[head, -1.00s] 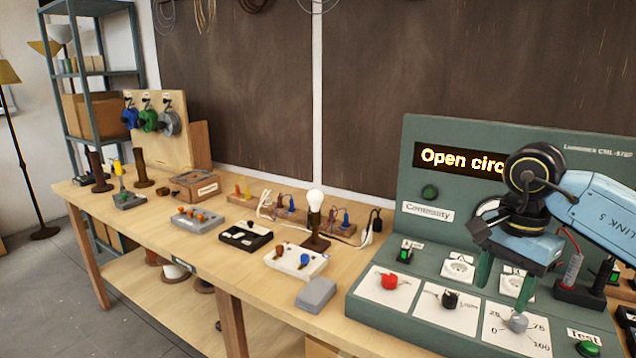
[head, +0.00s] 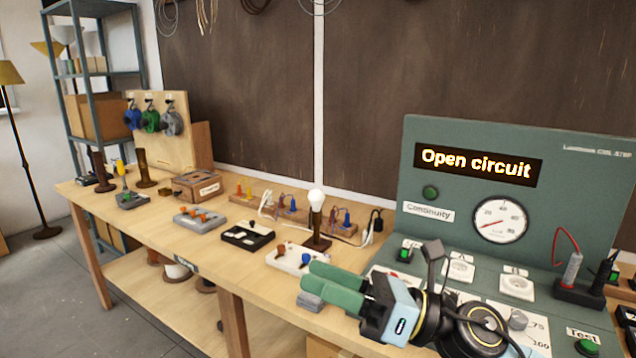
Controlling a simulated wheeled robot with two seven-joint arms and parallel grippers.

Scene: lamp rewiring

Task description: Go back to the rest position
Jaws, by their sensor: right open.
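My right gripper (head: 334,283) is at the front edge of the bench, its two green fingers pointing left and set apart with nothing between them. It passes in front of the tester's lower left part and hides the red and black knobs there. The fingers partly cover a small grey block (head: 311,301). The green tester (head: 460,131) shows "Open circuit" on its display (head: 478,165). My left gripper is out of view.
A lit bulb lamp (head: 316,222) stands mid-bench beside a white switch block (head: 288,257). Several small blocks, spools and a wooden box (head: 196,186) fill the bench (head: 150,222) to the left. A dial (head: 500,220) and a test button (head: 587,347) are on the tester.

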